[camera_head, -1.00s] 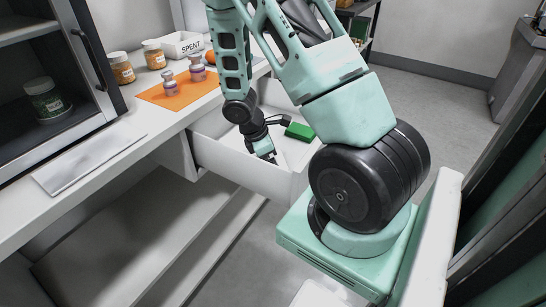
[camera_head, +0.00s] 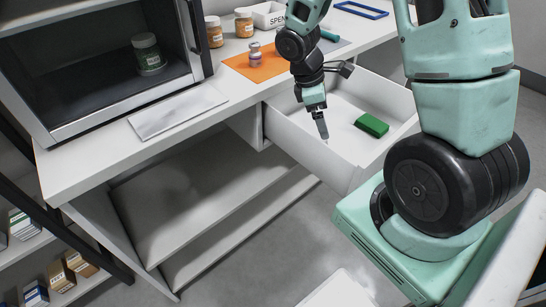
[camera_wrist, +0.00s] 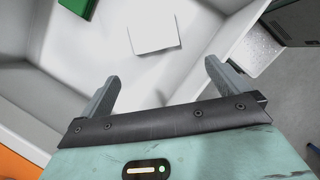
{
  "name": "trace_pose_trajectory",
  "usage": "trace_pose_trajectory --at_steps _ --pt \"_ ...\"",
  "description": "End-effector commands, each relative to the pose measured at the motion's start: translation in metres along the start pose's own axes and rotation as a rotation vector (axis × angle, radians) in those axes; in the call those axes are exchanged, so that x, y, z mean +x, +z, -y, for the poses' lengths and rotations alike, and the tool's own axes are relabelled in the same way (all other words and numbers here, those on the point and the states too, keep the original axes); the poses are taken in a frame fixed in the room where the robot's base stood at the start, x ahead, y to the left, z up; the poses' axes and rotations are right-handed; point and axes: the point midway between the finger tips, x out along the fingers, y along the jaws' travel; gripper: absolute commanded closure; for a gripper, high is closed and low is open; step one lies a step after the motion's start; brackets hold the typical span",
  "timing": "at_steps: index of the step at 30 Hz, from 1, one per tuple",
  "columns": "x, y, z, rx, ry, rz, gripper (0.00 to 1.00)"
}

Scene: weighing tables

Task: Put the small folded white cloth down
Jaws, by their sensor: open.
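A small flat white square, which looks like the folded cloth (camera_wrist: 153,35), lies on the floor of the open white drawer (camera_head: 308,154). In the head view I cannot make it out against the white drawer. My gripper (camera_wrist: 160,74) is open, with nothing between its fingers in the wrist view. The cloth is just beyond the fingertips there, apart from them. In the head view my gripper (camera_head: 322,128) points down inside the drawer, near its front wall.
A green block (camera_head: 371,124) lies in the drawer. On the table are an orange mat (camera_head: 243,66) with vials, jars (camera_head: 244,22), a bin marked SPENT (camera_head: 269,14) and a flat whitish slab (camera_head: 178,111). A dark open cabinet (camera_head: 105,85) stands at left.

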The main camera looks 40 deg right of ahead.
Motion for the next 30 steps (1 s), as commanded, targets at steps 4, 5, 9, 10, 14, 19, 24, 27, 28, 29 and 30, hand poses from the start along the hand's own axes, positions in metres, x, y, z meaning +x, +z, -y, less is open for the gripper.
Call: trace_pose_trajectory --at_steps 4,5,9,10,14,19,24,27,28,29,30 --pt "-0.060 -0.055 0.063 0.040 0.031 -0.121 0.00" --pt "-0.074 -0.066 0.083 0.053 0.031 -0.151 0.00" --pt "-0.125 -0.095 0.182 0.104 0.006 -0.278 0.00" --pt "-0.132 -0.096 0.202 0.113 -0.004 -0.300 0.00" --pt "-0.151 -0.092 0.272 0.143 -0.046 -0.366 0.00" --pt "-0.158 -0.084 0.313 0.164 -0.080 -0.398 0.00" --pt "-0.158 -0.082 0.317 0.171 -0.086 -0.400 0.00" --pt "-0.158 -0.083 0.316 0.170 -0.086 -0.400 0.00" --pt "-0.158 -0.083 0.316 0.170 -0.085 -0.400 0.00" --pt "-0.158 -0.082 0.316 0.170 -0.085 -0.400 0.00" --pt "-0.161 -0.082 0.316 0.170 -0.085 -0.400 0.00"
